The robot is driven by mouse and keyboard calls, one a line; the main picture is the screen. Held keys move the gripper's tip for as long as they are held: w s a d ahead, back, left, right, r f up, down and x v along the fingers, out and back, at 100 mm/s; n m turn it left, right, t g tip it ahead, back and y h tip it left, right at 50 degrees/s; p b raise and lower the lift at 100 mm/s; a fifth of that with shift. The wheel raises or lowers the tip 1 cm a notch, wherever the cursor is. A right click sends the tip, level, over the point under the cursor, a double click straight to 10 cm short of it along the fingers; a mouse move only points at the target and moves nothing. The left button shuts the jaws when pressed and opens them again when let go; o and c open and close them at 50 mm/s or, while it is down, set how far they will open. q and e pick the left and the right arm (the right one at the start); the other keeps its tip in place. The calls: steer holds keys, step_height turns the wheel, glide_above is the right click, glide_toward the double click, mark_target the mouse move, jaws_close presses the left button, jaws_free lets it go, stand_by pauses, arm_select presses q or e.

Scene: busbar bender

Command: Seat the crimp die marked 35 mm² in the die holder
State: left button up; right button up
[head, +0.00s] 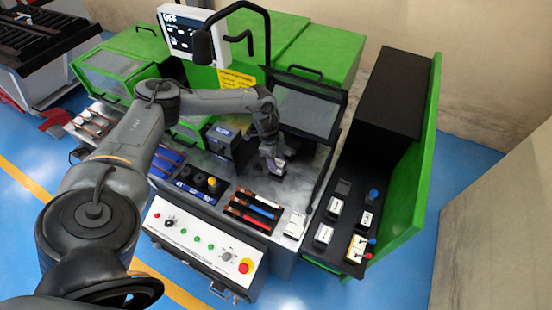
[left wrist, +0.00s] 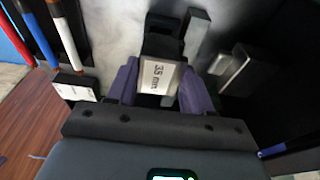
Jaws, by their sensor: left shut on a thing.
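The crimp die marked 35 mm (left wrist: 158,77) is a light block with its label facing the left wrist camera. My left gripper (head: 275,163) is shut on it, with a purple finger on each side in the left wrist view. A black block (left wrist: 164,32), perhaps the die holder, lies just beyond the die there. I cannot tell whether the die touches it or sits in it. In the head view the gripper is low over the grey worktop, and the die is mostly hidden. My right gripper is in neither view.
A rack with red and blue bars (head: 252,211) is in front of the gripper. A white block (head: 295,224) stands right of it. A dark box (head: 222,142) is left of the gripper, and a dark hooded screen (head: 305,105) is behind. A metal block (left wrist: 232,64) is close right.

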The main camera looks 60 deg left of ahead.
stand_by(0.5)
arm_select(q)
steer(key=shift+r+p, duration=0.1)
steer(key=shift+p, duration=0.25)
steer(key=shift+f+b, duration=0.65)
steer(key=shift+f, duration=0.95)
stand_by(0.4)
steer(key=o, duration=1.3)
steer(key=shift+c, duration=0.2)
step_height(320, 180, up, 11)
steer(key=s+a, duration=0.1)
steer(key=a, duration=0.1)
steer(key=shift+f+p, duration=0.2)
steer(key=shift+p, duration=0.15)
steer(key=shift+s+d, duration=0.1)
